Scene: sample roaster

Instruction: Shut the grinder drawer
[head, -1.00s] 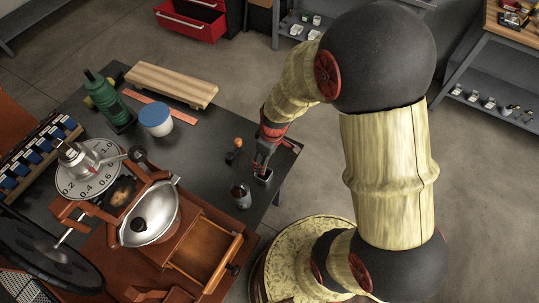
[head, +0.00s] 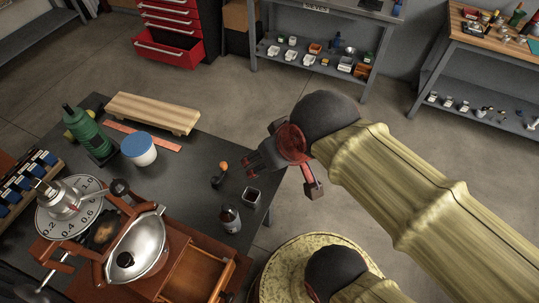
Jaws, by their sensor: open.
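The wooden grinder (head: 78,252) stands at the lower left of the head view, with a metal hopper bowl (head: 138,246) on top. Its drawer (head: 198,274) is pulled out toward the right, and I look down into its bare inside. The drawer's front is near the bottom edge of the picture. My gripper (head: 253,165) is open and empty, up and to the right of the drawer and well apart from it, near the table's right edge. Its fingers point left, and their tips are small and dark.
A dark bottle (head: 230,219), a small square cup (head: 251,195) and an orange-knobbed tool (head: 220,175) stand between gripper and grinder.

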